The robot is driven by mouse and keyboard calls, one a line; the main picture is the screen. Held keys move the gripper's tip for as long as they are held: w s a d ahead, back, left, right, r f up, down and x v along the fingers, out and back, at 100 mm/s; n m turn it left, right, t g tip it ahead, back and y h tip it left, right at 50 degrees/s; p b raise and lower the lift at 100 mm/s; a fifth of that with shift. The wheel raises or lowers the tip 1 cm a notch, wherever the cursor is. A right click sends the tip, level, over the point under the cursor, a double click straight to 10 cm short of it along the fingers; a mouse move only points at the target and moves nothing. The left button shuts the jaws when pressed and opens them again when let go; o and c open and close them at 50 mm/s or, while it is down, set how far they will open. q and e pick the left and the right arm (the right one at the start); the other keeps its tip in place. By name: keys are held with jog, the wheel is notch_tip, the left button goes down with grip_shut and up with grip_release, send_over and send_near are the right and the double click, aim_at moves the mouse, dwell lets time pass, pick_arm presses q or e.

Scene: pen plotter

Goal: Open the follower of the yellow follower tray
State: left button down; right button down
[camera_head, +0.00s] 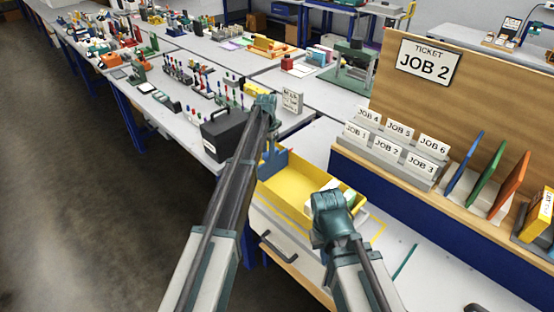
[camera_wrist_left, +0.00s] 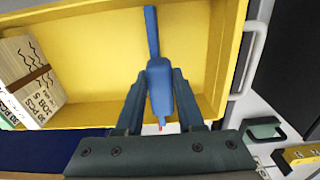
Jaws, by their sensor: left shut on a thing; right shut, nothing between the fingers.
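The yellow follower tray (camera_head: 300,186) stands on the bench in the head view, and its inside fills much of the left wrist view (camera_wrist_left: 100,50). Its blue follower (camera_wrist_left: 151,35) shows edge-on, crossing the tray's floor. My left gripper (camera_wrist_left: 160,100) is shut on the follower's thick blue grip, one finger on each side. In the head view, blue (camera_head: 273,163) shows at the tray's left end, beside my left arm, which hides the gripper there. My right arm reaches in front of the tray's right end; I cannot make out its gripper.
A printed carton (camera_wrist_left: 30,75) lies in the tray, left of the follower in the wrist view. A black case (camera_head: 222,132) stands left of my left arm. The JOB card rack (camera_head: 385,165) stands behind the tray. Bare bench (camera_head: 425,255) lies to the right.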

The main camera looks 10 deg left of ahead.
pick_arm(q)
jog(key=shift+w+a, duration=0.45)
jog(key=shift+a, duration=0.15)
jog(key=c, duration=0.5)
grip_release()
jog(key=shift+s, duration=0.1)
notch_tip(320, 180, up, 14)
jog(key=p, duration=1.4)
jog(key=shift+f, duration=0.1)
